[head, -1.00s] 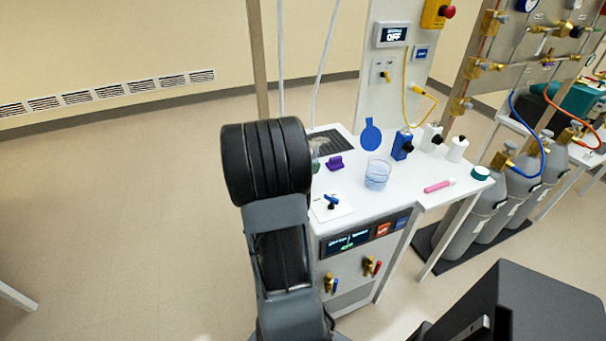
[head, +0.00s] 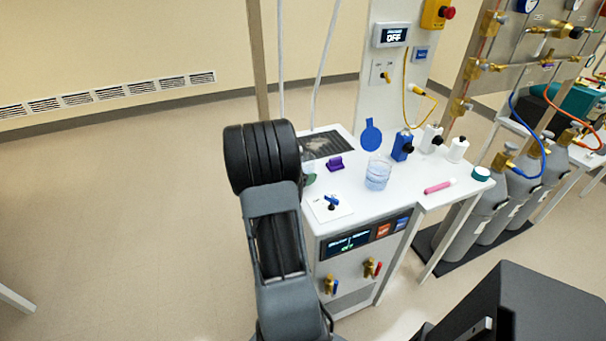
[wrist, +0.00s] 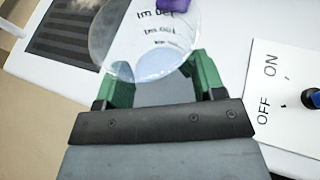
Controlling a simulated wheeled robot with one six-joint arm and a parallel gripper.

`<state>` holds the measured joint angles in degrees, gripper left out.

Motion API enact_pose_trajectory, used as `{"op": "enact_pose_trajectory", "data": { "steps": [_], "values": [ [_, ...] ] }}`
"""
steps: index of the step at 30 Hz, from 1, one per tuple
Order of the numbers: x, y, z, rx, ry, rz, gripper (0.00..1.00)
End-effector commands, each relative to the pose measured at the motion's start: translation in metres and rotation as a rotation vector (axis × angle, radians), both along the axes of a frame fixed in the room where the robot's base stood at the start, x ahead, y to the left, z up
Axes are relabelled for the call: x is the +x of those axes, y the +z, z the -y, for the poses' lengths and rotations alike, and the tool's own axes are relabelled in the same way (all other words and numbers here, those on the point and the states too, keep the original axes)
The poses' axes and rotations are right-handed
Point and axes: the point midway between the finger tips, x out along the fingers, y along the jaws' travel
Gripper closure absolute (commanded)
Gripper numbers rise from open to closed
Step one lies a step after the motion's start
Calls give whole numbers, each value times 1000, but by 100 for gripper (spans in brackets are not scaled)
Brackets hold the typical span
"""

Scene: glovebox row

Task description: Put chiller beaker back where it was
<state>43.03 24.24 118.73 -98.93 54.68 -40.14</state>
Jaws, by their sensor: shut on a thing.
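A clear glass beaker (wrist: 120,35) with printed marks and pale blue at its bottom is between the green fingers of my gripper (wrist: 150,85) in the wrist view. The gripper is shut on it. In the head view my own arm hides most of the gripper; only a bit of green (head: 310,179) shows at the bench's left edge, and the held beaker is hardly visible there. The beaker is over or close above the white bench top (head: 350,192); its exact height is unclear. A second beaker (head: 377,175) with pale blue liquid stands mid-bench.
A dark grille (head: 326,144) lies at the back left of the bench, also in the wrist view (wrist: 70,35). Close by are a purple piece (head: 335,164) and an ON/OFF switch plate (head: 330,207). Bottles, a blue paddle (head: 371,135) and a pink tube (head: 440,186) stand or lie farther right.

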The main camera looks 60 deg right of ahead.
Motion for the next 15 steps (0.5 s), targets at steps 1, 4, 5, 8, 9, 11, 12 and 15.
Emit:
{"op": "enact_pose_trajectory", "data": {
  "steps": [1,4,5,8,9,11,12,15],
  "values": [
    [0,-1,0,0,0,0,64],
    [0,-5,0,0,0,0,64],
    [0,-4,0,0,0,0,35],
    [0,-3,0,1,0,0,26],
    [0,-3,0,1,0,0,22],
    [0,-3,0,1,0,0,16],
    [0,-3,0,1,0,0,12],
    [0,-3,0,1,0,0,11]
  ]
}}
